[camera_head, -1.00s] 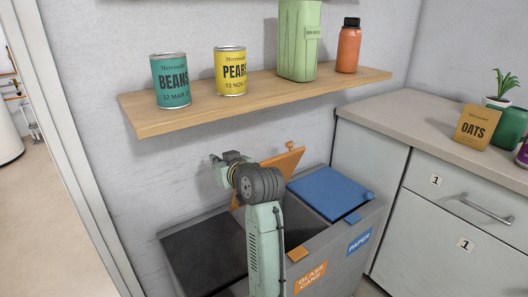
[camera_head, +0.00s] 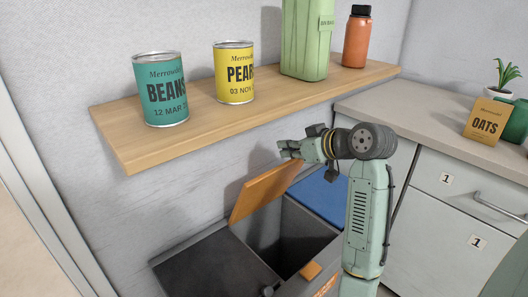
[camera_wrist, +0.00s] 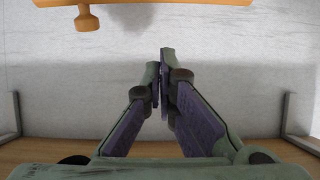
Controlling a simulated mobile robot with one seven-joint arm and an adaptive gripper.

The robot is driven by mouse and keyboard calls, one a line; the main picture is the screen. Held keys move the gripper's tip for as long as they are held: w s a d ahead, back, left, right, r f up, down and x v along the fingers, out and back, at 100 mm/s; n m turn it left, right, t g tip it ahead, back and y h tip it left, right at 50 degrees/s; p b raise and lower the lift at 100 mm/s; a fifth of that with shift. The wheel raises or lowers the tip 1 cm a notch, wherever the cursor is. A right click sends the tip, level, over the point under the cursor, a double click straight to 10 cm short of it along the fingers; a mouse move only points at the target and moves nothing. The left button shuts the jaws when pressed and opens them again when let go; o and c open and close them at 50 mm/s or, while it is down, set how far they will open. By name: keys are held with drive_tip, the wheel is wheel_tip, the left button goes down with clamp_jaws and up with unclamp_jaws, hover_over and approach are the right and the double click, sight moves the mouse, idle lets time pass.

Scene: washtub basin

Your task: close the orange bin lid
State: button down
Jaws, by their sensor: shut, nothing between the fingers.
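The orange bin lid (camera_head: 265,190) stands raised and tilted over the middle compartment, leaning back toward the wall. The dark compartment opening (camera_head: 300,240) shows below it. The lid's orange edge also shows at the top of the wrist view (camera_wrist: 190,2), with a round orange knob (camera_wrist: 87,20). My gripper (camera_head: 286,149) is at the lid's upper right corner, pointing left, just under the shelf. In the wrist view its fingers (camera_wrist: 160,60) are together with nothing between them. I cannot tell whether the gripper touches the lid.
A wooden shelf (camera_head: 215,122) holding a beans can (camera_head: 161,90), a pear can (camera_head: 234,72), a green container (camera_head: 305,40) and an orange bottle (camera_head: 357,38) overhangs the bins. The blue lid (camera_head: 322,193) is down, partly behind my arm. A counter (camera_head: 410,105) stands right.

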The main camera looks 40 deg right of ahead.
drive_tip(key=p+x, duration=0.1)
drive_tip(key=x, duration=0.1)
drive_tip(key=f+p+x, duration=0.1)
drive_tip(key=x, duration=0.2)
drive_tip(key=s+p+x, duration=0.1)
drive_tip(key=p+x, duration=0.1)
drive_tip(key=shift+w+d+f, duration=0.1)
drive_tip(key=shift+w+f, duration=0.3)
drive_tip(key=shift+f, duration=0.1)
drive_tip(key=shift+s+f, duration=0.25)
drive_tip(key=shift+s, duration=0.25)
drive_tip(key=shift+f, duration=0.1)
